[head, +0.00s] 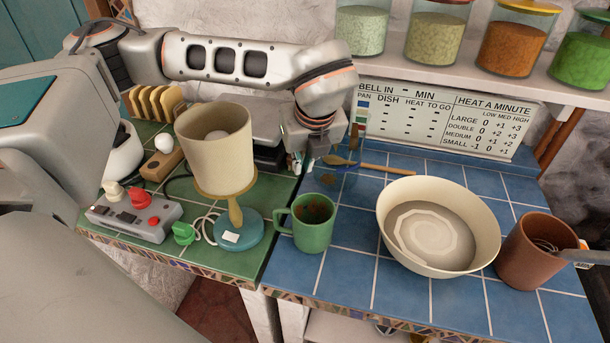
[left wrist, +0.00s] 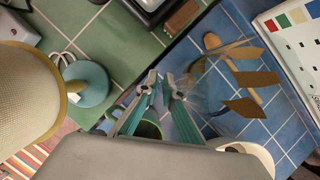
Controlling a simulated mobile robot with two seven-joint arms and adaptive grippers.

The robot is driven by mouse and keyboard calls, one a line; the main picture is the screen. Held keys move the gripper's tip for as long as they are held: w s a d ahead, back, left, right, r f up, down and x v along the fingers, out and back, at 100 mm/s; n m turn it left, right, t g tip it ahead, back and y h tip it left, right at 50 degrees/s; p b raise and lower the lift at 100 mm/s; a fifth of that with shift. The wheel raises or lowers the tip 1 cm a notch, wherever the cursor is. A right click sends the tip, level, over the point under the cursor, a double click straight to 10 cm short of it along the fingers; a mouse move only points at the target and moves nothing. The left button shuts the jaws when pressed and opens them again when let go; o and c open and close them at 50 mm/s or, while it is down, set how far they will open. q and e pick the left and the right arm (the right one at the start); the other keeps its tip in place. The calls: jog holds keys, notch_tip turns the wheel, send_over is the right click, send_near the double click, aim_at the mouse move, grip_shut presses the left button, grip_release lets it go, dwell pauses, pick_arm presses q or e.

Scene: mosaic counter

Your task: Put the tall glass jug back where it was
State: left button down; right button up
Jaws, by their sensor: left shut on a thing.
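The tall glass jug (head: 343,178) is clear and hard to make out. It is on or just above the blue tiles, right of my left gripper (head: 308,168); I cannot tell whether its base touches. Brown wooden utensils show in or behind its glass. In the left wrist view the jug (left wrist: 208,92) is a faint clear shape beside the fingertips of my left gripper (left wrist: 163,84). The fingers are close together and shut on the jug, apparently at its near side; the exact contact is unclear.
A green mug (head: 312,232) stands just in front of the gripper. A cream bowl (head: 437,268) and a brown pot (head: 535,258) stand to the right. A lamp (head: 215,150) and a control box (head: 135,218) are left. Blue tiles at the back right are clear.

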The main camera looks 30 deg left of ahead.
aim_at(304, 172)
pick_arm(q)
jog(key=shift+f, duration=1.8)
jog(key=shift+f, duration=0.15)
jog(key=c, duration=2.2)
grip_release()
jog(key=shift+d+r, duration=0.1)
jog(key=shift+r, duration=0.35)
jog(key=v, duration=1.1)
jog(key=shift+s+r+b, duration=0.1)
jog(key=shift+r+b, duration=0.1)
jog(key=shift+b, duration=0.15)
